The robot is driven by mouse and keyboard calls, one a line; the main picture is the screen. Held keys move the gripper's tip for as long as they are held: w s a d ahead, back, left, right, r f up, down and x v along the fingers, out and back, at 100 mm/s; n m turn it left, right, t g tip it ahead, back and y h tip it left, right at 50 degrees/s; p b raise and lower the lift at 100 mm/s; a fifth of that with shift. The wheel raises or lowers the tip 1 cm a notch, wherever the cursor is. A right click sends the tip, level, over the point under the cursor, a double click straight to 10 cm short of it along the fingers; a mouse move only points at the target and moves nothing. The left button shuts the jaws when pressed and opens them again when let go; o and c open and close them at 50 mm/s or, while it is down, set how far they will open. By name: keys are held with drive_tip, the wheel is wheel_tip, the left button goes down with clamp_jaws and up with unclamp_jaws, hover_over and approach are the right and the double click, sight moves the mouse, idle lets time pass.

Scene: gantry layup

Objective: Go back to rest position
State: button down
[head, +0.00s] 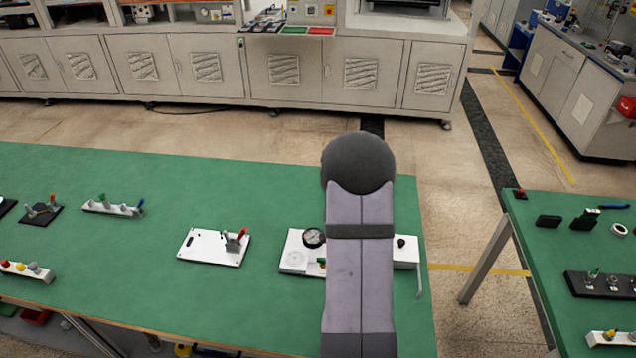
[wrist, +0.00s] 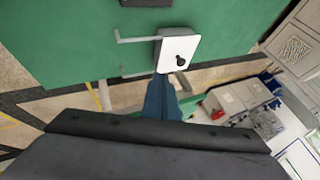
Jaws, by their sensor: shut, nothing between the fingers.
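My gripper (wrist: 162,88) shows in the wrist view as blue fingers closed together with nothing between them. Its tips appear just below a white box with a black knob (wrist: 178,50); I cannot tell the gap in depth. In the head view my own arm stands upright in front of the table's right part and hides the gripper. The white box (head: 406,252) shows partly to the right of my arm there, at the right end of the green table (head: 150,180).
A white plate with a red-handled clamp (head: 205,246) and a white panel with a round gauge (head: 294,255) lie left of my arm. Small fixtures (head: 112,207) stand farther left. A second green table (head: 560,260) is at the right, across a floor gap. Grey cabinets (head: 200,70) line the back.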

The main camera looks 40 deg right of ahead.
drive_tip(key=w+a+f+n+t+y, duration=0.3)
drive_tip(key=w+a+n, duration=0.1)
drive_tip(key=w+a, duration=0.25)
drive_tip(key=a+f+n+t+y, duration=0.15)
drive_tip(key=a+n+y, duration=0.3)
drive_tip(key=a, duration=0.45)
drive_tip(key=s+a+r+n+g+y, duration=0.1)
drive_tip(key=s+a+r+n+g, duration=0.2)
drive_tip(key=s+a+n, duration=0.45)
drive_tip(key=s+a+r+n+g+y, duration=0.1)
drive_tip(key=s+a+r+n+g, duration=0.3)
drive_tip(key=s+a+n, duration=0.4)
drive_tip(key=w+a+r+n+t+h+b, duration=0.1)
drive_tip(key=w+a+r+n+t+h, duration=0.1)
drive_tip(key=w+a+r+n+t, duration=0.1)
drive_tip(key=a+r+n, duration=0.1)
drive_tip(key=a+r, duration=0.1)
drive_tip(key=a, duration=0.1)
drive_tip(key=shift+w, duration=0.4)
